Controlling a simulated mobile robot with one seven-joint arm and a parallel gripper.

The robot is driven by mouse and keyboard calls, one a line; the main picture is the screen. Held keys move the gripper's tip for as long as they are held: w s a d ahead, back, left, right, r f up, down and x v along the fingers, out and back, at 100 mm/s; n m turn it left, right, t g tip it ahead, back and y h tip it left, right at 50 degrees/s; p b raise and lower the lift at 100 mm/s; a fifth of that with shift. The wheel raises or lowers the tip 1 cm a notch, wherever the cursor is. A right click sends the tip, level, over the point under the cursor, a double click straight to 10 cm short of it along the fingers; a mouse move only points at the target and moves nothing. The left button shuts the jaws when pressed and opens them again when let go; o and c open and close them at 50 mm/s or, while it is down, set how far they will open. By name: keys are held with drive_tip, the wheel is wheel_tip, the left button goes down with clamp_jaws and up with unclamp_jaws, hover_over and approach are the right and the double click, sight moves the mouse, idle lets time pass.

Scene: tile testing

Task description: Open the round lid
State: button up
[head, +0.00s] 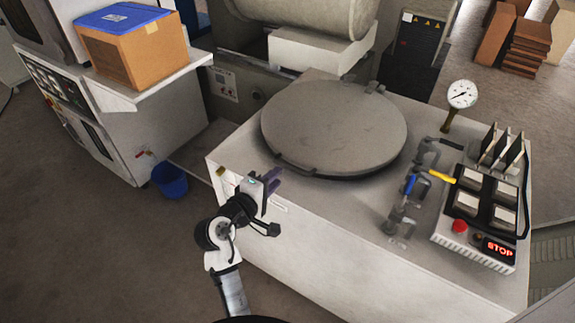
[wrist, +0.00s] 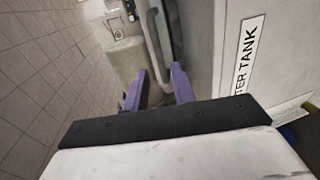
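The round lid (head: 335,125) is a grey disc lying closed on top of the white water tank (head: 330,235). A bar handle (head: 292,166) sits on its front-left rim, and hinge parts show at the back right. My gripper (head: 272,181), with purple fingers, is just left of and below the handle, near the tank's front top edge. In the wrist view my gripper (wrist: 160,72) is open, its two fingers apart with nothing held. A curved grey bar (wrist: 154,35), likely the handle, shows just beyond the fingertips. I cannot tell the exact gap between them.
Pipes with a blue and a yellow valve handle (head: 441,177), a pressure gauge (head: 461,95) and a control box (head: 475,222) reading STOP stand right of the lid. A cardboard box (head: 135,50) sits on a machine at left. A blue bucket (head: 169,181) is on the floor.

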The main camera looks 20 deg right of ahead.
sight(288, 166)
drive_tip(key=x, duration=0.7)
drive_tip(key=shift+p, duration=0.35)
clamp_jaws()
